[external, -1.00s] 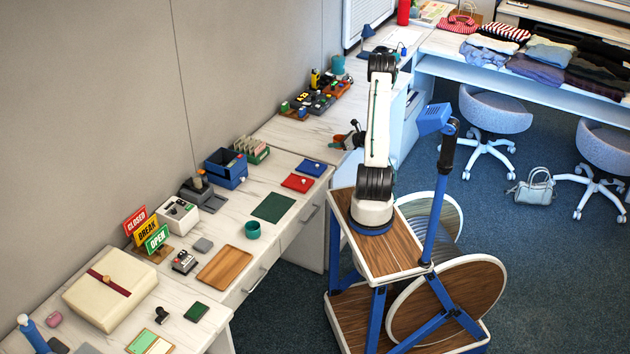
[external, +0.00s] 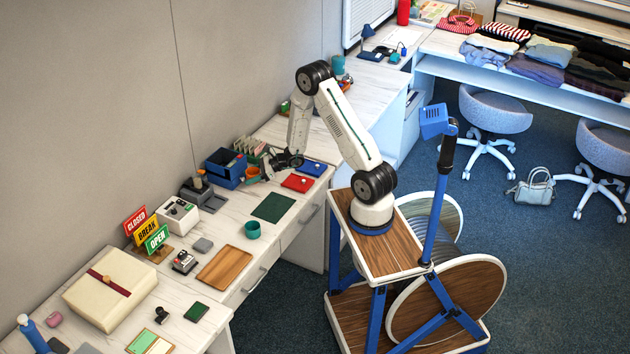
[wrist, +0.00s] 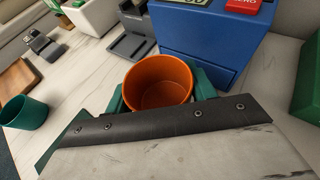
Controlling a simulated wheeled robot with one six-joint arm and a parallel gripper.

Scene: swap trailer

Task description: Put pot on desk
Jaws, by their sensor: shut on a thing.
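The pot (wrist: 160,80) is a small orange open-topped cup shape, seen from above in the wrist view. It shows as a small orange spot (external: 251,174) in the external view. My gripper (wrist: 162,97) is shut on it, with green finger parts at both sides and a dark bar in front. In the external view my gripper (external: 264,172) reaches over the desk (external: 232,228), beside the blue box. I cannot tell whether the pot's base touches the desktop.
A blue box (external: 225,168) stands right behind the pot; in the wrist view its front wall (wrist: 205,42) is close. Red and blue pads (external: 297,183) lie to the right. A teal cup (external: 253,229), green mat (external: 273,207) and wooden tray (external: 224,266) lie nearer; bare desktop shows between.

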